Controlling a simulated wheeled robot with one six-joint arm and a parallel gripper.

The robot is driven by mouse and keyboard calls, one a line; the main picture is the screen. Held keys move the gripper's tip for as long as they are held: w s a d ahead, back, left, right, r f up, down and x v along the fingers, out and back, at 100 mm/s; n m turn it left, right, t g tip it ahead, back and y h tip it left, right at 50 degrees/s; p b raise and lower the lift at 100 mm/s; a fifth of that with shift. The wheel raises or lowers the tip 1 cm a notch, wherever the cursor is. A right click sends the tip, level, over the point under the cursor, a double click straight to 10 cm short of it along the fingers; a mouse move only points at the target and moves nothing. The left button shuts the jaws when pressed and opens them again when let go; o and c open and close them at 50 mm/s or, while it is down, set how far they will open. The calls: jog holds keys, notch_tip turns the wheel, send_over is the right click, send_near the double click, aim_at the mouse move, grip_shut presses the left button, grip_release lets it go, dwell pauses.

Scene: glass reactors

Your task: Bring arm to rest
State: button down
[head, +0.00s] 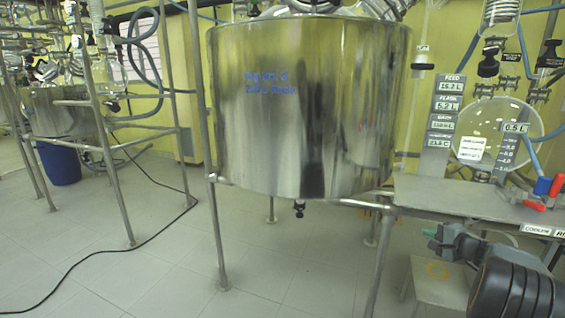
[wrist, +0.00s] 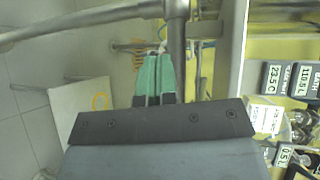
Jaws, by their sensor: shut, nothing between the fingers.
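My gripper (wrist: 153,78) shows in the wrist view with its two green fingers side by side and touching. It is shut and empty. Behind the fingertips in that view are a metal pipe frame and the floor; I cannot tell how close the fingers are to the pipes. In the head view my arm is at the lower right, in front of the metal bench (head: 440,192).
A large steel vessel (head: 305,110) hangs in a pipe frame at the centre. Display panels (head: 447,112) and a round glass flask (head: 490,130) stand above the bench. A red-handled valve (head: 540,200) is at the right. Open tiled floor (head: 110,250) lies left, crossed by a black cable.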

jog(key=s+a+r+n+g+y+p, duration=0.1)
jog(key=s+a+r+n+g+p, duration=0.25)
jog(key=a+r+p, duration=0.6)
jog(key=s+a+r+n+g+y+p, duration=0.1)
jog(key=s+a+r+n+g+p, duration=0.45)
jog(key=a, duration=0.85)
jog(key=s+a+r+n+g+h+p, duration=0.1)
jog(key=s+a+r+n+h+p, duration=0.2)
jog(key=s+a+r+p, duration=0.2)
jog(key=s+a+r+n+g+h+p, duration=0.1)
jog(key=s+a+r+n+h+p, duration=0.2)
jog(key=s+r+p, duration=0.6)
jog(key=s+a, duration=0.2)
jog(key=s, duration=0.1)
jog(key=shift+s+a+n, duration=0.2)
jog(key=shift+n, duration=0.1)
